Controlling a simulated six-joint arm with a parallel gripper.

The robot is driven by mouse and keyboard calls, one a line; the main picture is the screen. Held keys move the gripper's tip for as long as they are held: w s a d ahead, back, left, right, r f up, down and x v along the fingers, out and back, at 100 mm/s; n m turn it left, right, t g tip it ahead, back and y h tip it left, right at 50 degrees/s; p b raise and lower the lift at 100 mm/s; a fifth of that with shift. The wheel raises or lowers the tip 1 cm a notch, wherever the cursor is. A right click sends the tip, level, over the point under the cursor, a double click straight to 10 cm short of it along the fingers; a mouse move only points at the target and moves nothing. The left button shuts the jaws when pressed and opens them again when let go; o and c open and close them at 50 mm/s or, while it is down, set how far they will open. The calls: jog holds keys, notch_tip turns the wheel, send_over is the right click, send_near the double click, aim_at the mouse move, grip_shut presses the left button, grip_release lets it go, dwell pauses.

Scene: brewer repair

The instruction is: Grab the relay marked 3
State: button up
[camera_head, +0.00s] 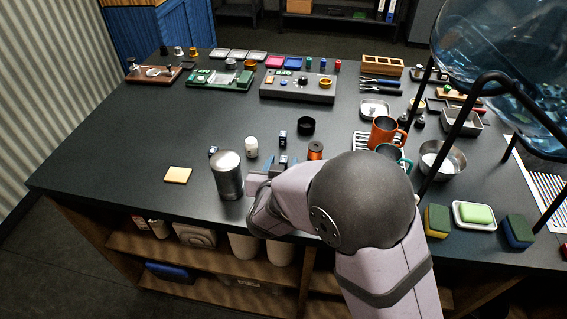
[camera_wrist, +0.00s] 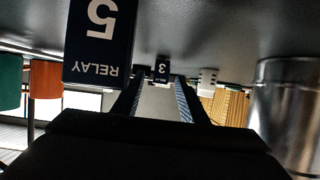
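The relay marked 3 (camera_wrist: 162,70) is a small dark block with a white label, standing on the table. In the wrist view, which is upside down, it shows between my fingertips, some way beyond them. In the head view it appears to be the dark block (camera_head: 283,137) beyond my gripper (camera_head: 268,172). My gripper (camera_wrist: 158,95) is open and empty, low over the table, pointing towards that relay. A relay marked 5 (camera_wrist: 101,38) is much closer, beside one finger. In the head view it appears to be the block (camera_head: 283,160) just right of my gripper.
Another small dark block (camera_head: 213,150) is partly behind the canister. A copper spool (camera_head: 315,150), black ring (camera_head: 306,126) and orange mug (camera_head: 384,132) are to the right.

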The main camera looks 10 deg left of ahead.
aim_at(283, 160)
jog(key=shift+x, duration=1)
grip_shut()
jog(key=shift+r, duration=0.2)
notch_tip(283, 160, up, 10)
jog(key=shift+f+p, duration=0.1)
jog(key=shift+p, duration=0.55)
